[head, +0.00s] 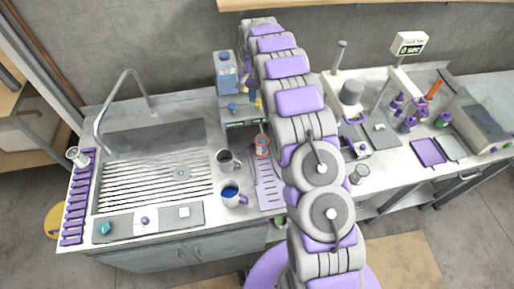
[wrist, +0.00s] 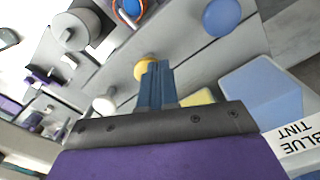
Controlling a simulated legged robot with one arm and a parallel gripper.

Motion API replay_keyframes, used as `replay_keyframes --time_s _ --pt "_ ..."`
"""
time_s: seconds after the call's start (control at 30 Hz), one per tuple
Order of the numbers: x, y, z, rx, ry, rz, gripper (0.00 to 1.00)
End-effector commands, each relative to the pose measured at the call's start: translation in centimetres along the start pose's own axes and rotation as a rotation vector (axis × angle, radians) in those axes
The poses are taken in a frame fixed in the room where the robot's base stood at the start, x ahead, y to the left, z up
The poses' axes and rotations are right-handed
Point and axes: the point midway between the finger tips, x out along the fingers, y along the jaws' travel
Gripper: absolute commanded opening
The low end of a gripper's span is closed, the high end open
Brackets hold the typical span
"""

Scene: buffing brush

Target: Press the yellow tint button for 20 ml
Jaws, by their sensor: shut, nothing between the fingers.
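In the wrist view a round yellow button (wrist: 146,66) sits on a grey panel, partly covered by my fingertips. My gripper (wrist: 156,68) is shut and empty, its tips overlapping the button; I cannot tell whether they touch it. A blue tank (wrist: 264,92) with a "BLUE TINT" label (wrist: 296,142) stands to the right. In the head view the tint dispenser (head: 226,78) stands at the back of the counter, left of my arm. My arm hides most of my gripper there. A cup with an orange-red rim (head: 262,149) stands in front of the dispenser.
A white round knob (wrist: 104,104) and a blue round knob (wrist: 222,17) flank the yellow button. A grey mug (head: 226,160) and a mug with blue contents (head: 232,193) stand between the sink (head: 155,135) and a purple drip tray (head: 268,188).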

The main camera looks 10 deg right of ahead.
Motion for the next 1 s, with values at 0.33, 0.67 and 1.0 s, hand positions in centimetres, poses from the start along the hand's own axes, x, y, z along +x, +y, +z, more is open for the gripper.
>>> replay_keyframes --time_s 0.33,0.67,1.0 --pt "1.4 -0.1 0.1 0.002 0.001 0.003 0.0" --pt "1.9 -0.8 0.4 0.001 0.004 0.007 0.0" --pt "0.3 0.3 -0.3 0.004 0.001 -0.003 0.0"
